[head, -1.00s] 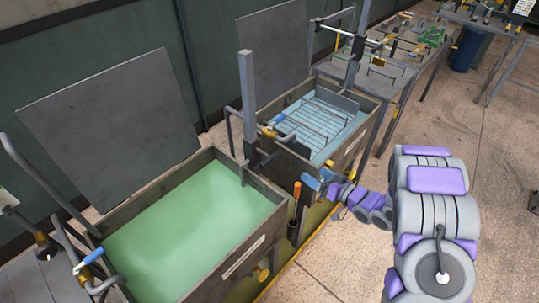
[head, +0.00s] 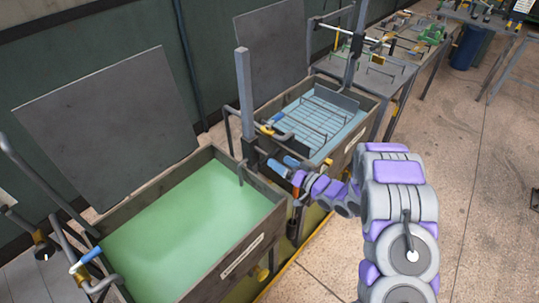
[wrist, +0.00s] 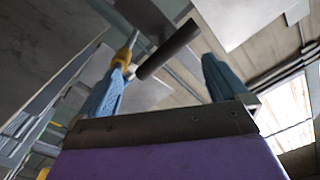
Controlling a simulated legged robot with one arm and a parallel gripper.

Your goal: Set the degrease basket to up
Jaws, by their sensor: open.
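A wire basket (head: 318,112) sits low in the blue liquid of the far tank (head: 345,150). Beside it stands a grey post (head: 245,95), with a bent grey lever that has a yellow collar (head: 266,129) and a blue end (head: 278,117). My gripper (head: 285,165), with blue fingers, is at that tank's near corner, just below the lever. In the wrist view my gripper (wrist: 160,85) is open, and a dark grey bar (wrist: 168,50) shows beyond and between its fingers, with a yellow part (wrist: 123,57) at the left finger. I cannot tell whether they touch. The tank labels are unreadable.
A near tank (head: 190,285) holds green liquid (head: 180,230). A second blue-ended lever (head: 85,257) is at lower left. An orange-handled tool (head: 298,183) stands by the tanks, partly hidden by my arm. Tables with parts stand behind.

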